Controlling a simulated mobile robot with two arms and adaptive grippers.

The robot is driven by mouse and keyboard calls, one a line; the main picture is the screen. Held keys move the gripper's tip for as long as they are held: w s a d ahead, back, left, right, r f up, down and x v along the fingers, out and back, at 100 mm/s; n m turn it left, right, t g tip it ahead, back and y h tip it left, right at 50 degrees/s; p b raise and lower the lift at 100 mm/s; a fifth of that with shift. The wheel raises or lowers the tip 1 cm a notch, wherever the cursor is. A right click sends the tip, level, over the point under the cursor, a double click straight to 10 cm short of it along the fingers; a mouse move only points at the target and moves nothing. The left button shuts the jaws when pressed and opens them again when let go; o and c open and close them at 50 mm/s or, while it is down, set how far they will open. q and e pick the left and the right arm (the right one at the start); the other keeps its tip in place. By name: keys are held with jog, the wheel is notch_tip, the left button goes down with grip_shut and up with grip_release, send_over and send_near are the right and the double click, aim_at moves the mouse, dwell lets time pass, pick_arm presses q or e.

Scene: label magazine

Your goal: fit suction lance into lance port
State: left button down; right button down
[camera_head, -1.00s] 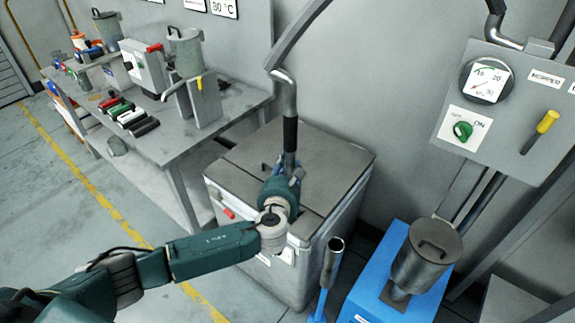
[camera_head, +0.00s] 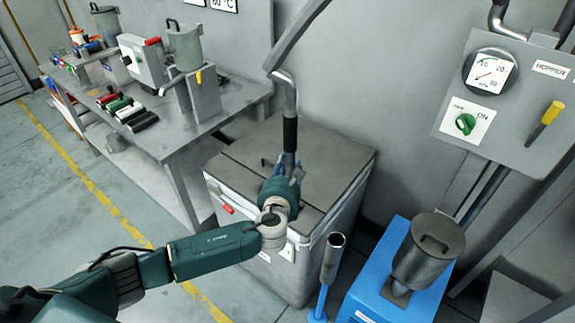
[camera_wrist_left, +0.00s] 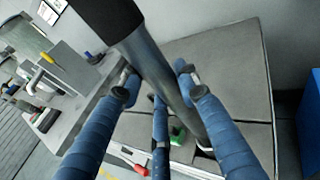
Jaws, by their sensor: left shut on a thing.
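The suction lance is a grey metal tube with a black sleeve (camera_head: 290,133) and a hose bending up from its top. My left gripper (camera_head: 288,168) is shut on the lance, over the front part of the grey bin (camera_head: 325,245). In the left wrist view the lance (camera_wrist_left: 158,72) runs between the blue fingers down to the bin's lid. Its lower end is near a small dark opening (camera_wrist_left: 205,151) by the lid's front edge, perhaps the lance port. I cannot tell whether the tip is inside. My right gripper is not in view.
An upright tube on a blue foot (camera_head: 333,250) stands close to the bin's right front. A blue unit with a grey canister (camera_head: 428,250) stands further right. A workbench (camera_head: 165,140) is at left, and a wall panel (camera_head: 505,90) at right.

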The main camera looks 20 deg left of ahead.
pick_arm(q)
notch_tip(320, 180, down, 12)
jog(key=b, duration=0.8)
dwell(3.6)
jog(key=c, duration=1.2)
grip_release()
jog(key=shift+r, duration=0.1)
jog(key=v, duration=1.2)
jog(key=shift+r, duration=0.1)
